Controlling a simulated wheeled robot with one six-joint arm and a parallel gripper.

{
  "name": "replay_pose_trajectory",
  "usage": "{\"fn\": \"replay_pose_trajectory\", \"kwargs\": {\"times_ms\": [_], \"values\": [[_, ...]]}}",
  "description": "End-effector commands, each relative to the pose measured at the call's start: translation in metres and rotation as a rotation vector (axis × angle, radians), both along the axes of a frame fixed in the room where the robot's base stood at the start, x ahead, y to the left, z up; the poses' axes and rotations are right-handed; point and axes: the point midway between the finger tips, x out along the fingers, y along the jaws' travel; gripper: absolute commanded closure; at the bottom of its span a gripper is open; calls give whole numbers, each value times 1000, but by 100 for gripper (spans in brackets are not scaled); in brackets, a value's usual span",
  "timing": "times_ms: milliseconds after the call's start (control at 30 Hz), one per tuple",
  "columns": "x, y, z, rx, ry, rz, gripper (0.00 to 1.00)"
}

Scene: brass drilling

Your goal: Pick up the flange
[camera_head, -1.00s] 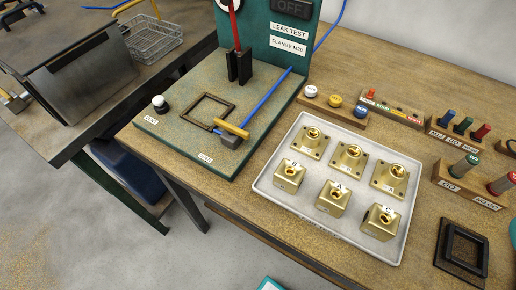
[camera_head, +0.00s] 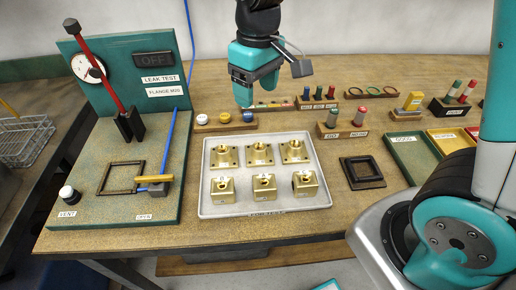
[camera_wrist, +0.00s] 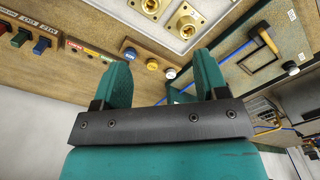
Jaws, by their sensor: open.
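Brass flanges, each a square plate with a round threaded boss, form the back row of a pale tray (camera_head: 209,205): left flange (camera_head: 222,157), middle flange (camera_head: 260,154), right flange (camera_head: 295,151). Several lettered brass blocks (camera_head: 264,188) form the front row. My gripper (camera_head: 243,98) hangs behind the tray in the head view, apart from the flanges. In the wrist view its teal fingers (camera_wrist: 162,78) are spread with nothing between them. Two flanges (camera_wrist: 186,20) show beyond the fingers there, the upper one cut by the frame edge.
The green leak test stand (camera_head: 170,205), with gauge and red lever, is left of the tray. Round buttons (camera_head: 225,118) and a gauge rack (camera_head: 343,132) stand behind it. A black square frame (camera_head: 362,172) and a green bin (camera_head: 410,150) lie to the right.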

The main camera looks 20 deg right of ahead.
Motion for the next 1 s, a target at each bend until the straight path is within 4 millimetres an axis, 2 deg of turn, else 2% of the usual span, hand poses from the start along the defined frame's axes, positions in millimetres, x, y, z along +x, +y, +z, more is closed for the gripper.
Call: {"fn": "replay_pose_trajectory", "kwargs": {"times_ms": [33, 133, 500, 600, 867, 1000], "values": [[8, -1, -3, -17, 6, -5, 33], [14, -4, -15, -32, 8, -11, 33], [13, -5, -96, -34, 11, -13, 33], [13, -5, -113, -33, 9, -12, 33], [11, -6, -133, -32, 8, -12, 33], [6, -10, -152, -33, 11, -12, 33]]}}
